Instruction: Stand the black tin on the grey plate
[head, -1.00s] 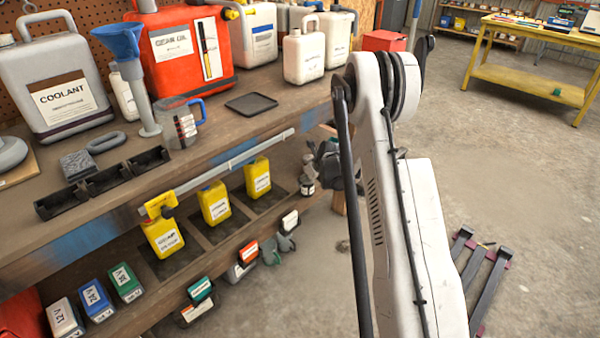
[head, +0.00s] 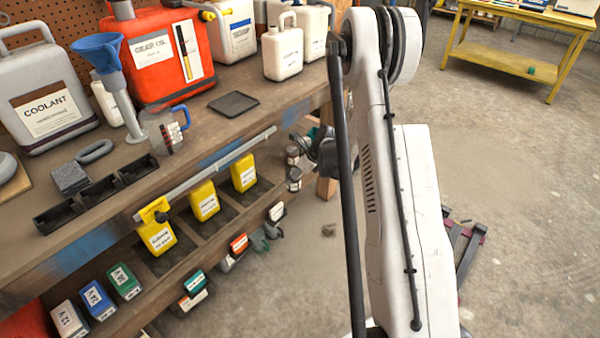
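A flat, dark grey square plate (head: 234,103) lies bare on the bench top, in front of the red can. Two small dark tins with pale labels, an upper one (head: 293,156) and a lower one (head: 294,179), show at the right end of the shelf below the bench top. I cannot tell for sure which is the black tin. My gripper (head: 312,146) is just right of these tins, below the bench's edge and largely hidden behind my white arm. Its fingers are too small and covered to show whether they are open or touch a tin.
The bench top also carries a measuring jug (head: 163,130), a blue funnel (head: 103,60), a coolant can (head: 50,105) and a red can (head: 160,50). A grey rail (head: 220,165) runs along the bench front above yellow bottles (head: 203,202). Open floor lies to the right.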

